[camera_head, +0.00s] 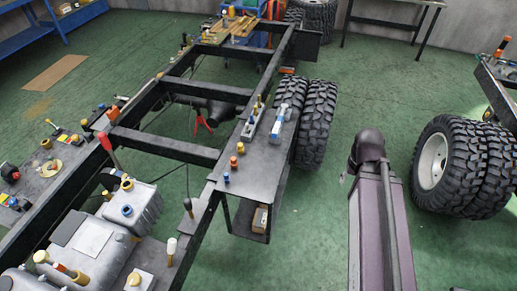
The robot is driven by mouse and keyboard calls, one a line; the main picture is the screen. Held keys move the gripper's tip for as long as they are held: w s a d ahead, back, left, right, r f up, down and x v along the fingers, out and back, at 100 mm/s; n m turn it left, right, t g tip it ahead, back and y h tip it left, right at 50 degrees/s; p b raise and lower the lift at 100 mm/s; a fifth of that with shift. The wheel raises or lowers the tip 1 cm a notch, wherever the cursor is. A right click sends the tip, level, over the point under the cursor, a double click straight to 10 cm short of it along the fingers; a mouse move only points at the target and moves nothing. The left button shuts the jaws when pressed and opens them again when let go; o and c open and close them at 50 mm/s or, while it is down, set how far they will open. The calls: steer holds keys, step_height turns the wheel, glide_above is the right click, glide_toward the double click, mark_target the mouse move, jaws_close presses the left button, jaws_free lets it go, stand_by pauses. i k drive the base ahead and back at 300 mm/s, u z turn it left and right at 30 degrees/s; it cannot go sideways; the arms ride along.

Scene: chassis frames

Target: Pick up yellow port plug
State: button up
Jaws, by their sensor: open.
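Several small plugs stand on the dark side plate (262,160) of the chassis frame. The one nearest to yellow there is an orange-yellow plug (240,148), standing upright. A redder orange plug (233,162) and a blue plug (226,178) stand in front of it. Other yellow caps show on the grey housing at the lower left, one on its top (127,184) and one near the bottom edge (135,279). I cannot tell which is the port plug. My arm rises at the lower right, apart from the plate; I cannot make out my gripper's fingers.
The black chassis rails (165,146) run diagonally, with tools and parts along them. Large double tyres (318,120) stand beside the plate, and more tyres (465,160) stand at the right. A blue-white device (279,123) lies behind the plugs. Green floor lies open between.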

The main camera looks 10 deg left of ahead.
mark_target(240, 148)
steer(key=z, duration=0.55)
steer(key=k, duration=0.9)
steer(key=u, duration=1.8)
steer(key=i, duration=0.55)
steer(key=z, duration=0.3)
